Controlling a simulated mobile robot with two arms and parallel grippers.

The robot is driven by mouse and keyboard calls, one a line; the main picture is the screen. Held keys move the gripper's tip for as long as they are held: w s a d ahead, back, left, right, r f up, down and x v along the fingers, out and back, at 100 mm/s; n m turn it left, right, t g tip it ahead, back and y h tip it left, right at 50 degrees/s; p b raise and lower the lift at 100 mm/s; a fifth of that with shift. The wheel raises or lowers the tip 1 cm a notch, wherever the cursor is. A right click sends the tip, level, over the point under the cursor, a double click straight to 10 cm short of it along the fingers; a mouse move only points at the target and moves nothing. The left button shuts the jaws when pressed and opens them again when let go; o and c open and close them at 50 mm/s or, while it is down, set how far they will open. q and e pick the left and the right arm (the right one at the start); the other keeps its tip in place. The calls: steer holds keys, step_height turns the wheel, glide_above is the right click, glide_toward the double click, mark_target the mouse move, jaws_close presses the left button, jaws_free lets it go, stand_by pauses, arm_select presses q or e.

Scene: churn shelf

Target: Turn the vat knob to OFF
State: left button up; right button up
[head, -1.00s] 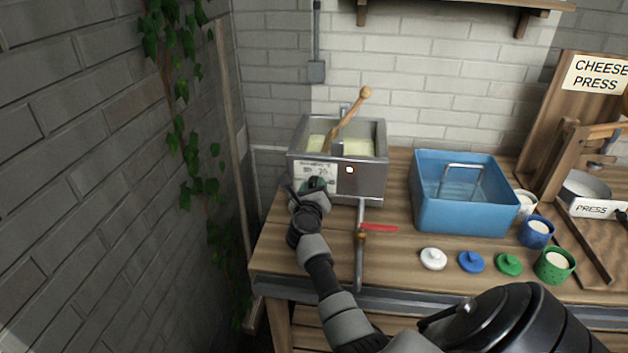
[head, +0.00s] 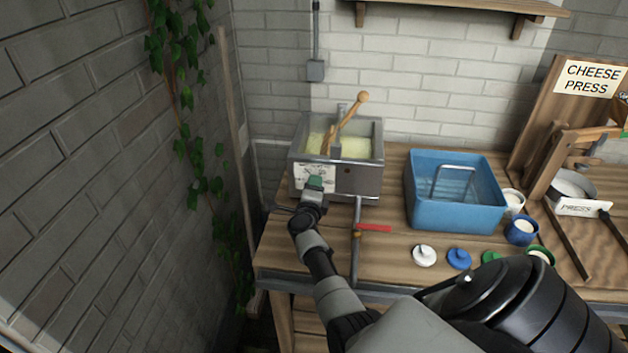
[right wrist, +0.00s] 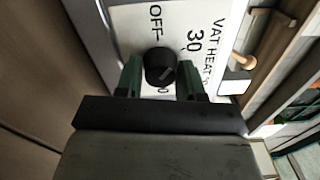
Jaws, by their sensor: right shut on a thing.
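The metal vat (head: 362,180) stands at the left end of the wooden bench, with pale yellow contents and a wooden-handled tool leaning in it. Its white dial plate (right wrist: 200,20) shows "VAT HEAT", "30" and "OFF" in the right wrist view. The round black vat knob (right wrist: 160,66) sits between the green fingertips of my right gripper (right wrist: 161,78), which is shut on it. In the head view, my right gripper (head: 315,184) is at the vat's front and hides the knob. The small lamp on the vat's front is dark. My left gripper is not in view.
A red-handled valve (head: 374,228) on a pipe is close to the right of my right arm. A blue basin (head: 455,215), lids, cups and the cheese press (head: 590,78) are farther right. A brick wall with ivy bounds the left.

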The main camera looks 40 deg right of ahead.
steer(key=n+p, duration=0.2)
steer(key=n, duration=0.2)
steer(key=shift+r, duration=0.1)
steer(key=shift+n+p, duration=0.75)
steer(key=shift+n, duration=1.35)
steer(key=o, duration=0.9)
steer(key=shift+a, duration=0.1)
steer(key=shift+s+a+p, duration=0.2)
steer(key=shift+a+p, duration=0.05)
steer(key=shift+p, duration=0.2)
steer(key=p+v, duration=0.4)
steer(key=v, duration=0.5)
steer(key=shift+p, duration=0.3)
steer(key=shift+s+a, duration=0.3)
steer(key=shift+a, duration=0.1)
